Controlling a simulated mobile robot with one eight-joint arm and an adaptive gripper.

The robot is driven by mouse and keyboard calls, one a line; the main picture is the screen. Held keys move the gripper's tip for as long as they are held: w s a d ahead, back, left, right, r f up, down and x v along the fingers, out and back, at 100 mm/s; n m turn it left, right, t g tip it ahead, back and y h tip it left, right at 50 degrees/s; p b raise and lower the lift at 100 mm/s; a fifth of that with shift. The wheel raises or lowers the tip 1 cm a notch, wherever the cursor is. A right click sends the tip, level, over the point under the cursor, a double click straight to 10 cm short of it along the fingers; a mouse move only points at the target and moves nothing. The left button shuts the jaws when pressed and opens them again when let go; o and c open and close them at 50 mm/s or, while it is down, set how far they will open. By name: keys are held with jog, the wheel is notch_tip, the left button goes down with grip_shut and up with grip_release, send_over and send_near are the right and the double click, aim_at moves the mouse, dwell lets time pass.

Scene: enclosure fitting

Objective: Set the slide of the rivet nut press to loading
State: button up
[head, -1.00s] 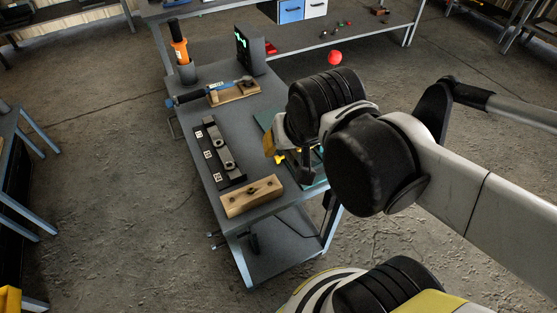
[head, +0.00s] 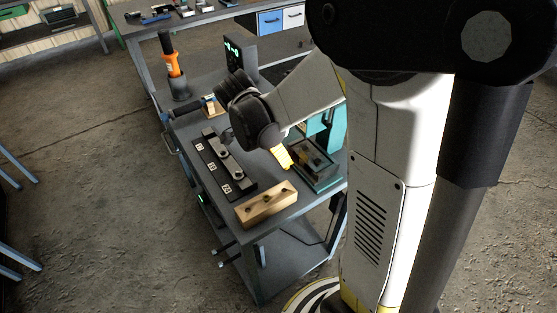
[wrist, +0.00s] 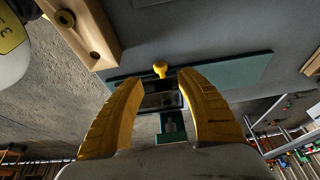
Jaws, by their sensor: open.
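The rivet nut press (head: 329,124) is a teal machine at the right side of the bench, partly hidden behind my arm. Its teal base plate also shows in the wrist view (wrist: 238,71). A small yellow knob (wrist: 160,67) stands at the press, just beyond and between my fingertips; I take it to be on the slide, whose position I cannot tell. My gripper (wrist: 161,78) has its two yellow fingers spread, with nothing seen held between them. In the head view its yellow fingers (head: 283,158) are beside the press's left side.
A wooden block with holes (head: 267,205) lies at the bench's front edge, near the gripper. A black rail with white labels (head: 213,168) lies to its left. An orange-handled tool (head: 171,62) and a dark display box (head: 240,55) stand at the back.

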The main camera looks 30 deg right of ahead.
jog(key=b+x, duration=0.2)
jog(key=x, duration=0.5)
jog(key=shift+c, duration=0.2)
grip_shut()
